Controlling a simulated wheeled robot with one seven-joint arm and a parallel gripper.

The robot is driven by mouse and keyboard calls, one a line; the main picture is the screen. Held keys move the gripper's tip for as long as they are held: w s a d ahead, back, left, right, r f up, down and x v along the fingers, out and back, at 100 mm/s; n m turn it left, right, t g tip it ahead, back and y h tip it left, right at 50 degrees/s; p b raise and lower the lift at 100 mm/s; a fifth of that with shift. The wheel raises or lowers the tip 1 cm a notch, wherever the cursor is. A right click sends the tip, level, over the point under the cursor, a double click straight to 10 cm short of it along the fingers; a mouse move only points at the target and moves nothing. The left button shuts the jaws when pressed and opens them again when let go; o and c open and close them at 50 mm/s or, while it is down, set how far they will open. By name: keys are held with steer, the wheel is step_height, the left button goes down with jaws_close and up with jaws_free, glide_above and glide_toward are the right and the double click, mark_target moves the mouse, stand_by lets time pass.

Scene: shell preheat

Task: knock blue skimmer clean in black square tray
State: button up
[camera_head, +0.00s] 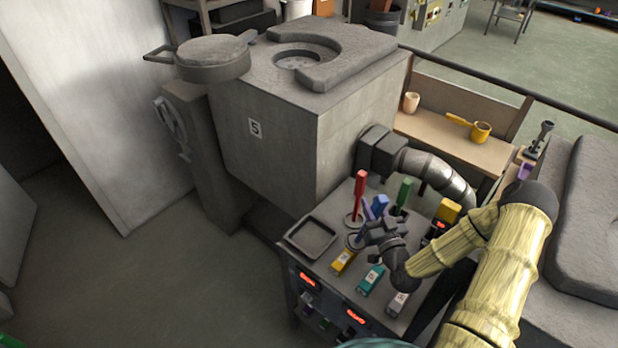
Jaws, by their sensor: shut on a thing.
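The blue skimmer (380,204) shows as a blue handle standing up at my gripper. My gripper (374,227) is shut on the blue skimmer, above the small workbench and to the right of the black tray. The black square tray (312,237) lies at the left corner of the bench top and looks empty. Skimmer and tray appear apart.
A red-handled tool (360,192) and a green-handled tool (404,192) stand close behind my gripper. Yellow, teal and grey labelled blocks line the bench front. A large grey furnace (265,140) with a pipe (430,170) rises behind.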

steer(key=w+a+r+n+g+y+b, duration=0.2)
steer(key=w+a+n+g+y+b, duration=0.1)
steer(key=a, duration=0.6)
steer(key=w+a+r+n+g+y+b, duration=0.2)
steer(key=w+a+n+g+y+b, duration=0.1)
steer(key=a, duration=0.6)
steer(key=shift+w+n+g+y+b, duration=0.35)
steer(key=shift+n+g+y+b, duration=0.5)
steer(key=shift+n+y, duration=0.3)
steer(key=shift+f, duration=0.15)
step_height(320, 180, down, 9)
steer(key=b, duration=0.6)
steer(key=shift+f+b, duration=0.6)
steer(key=shift+b, duration=0.25)
steer(key=shift+r, duration=0.1)
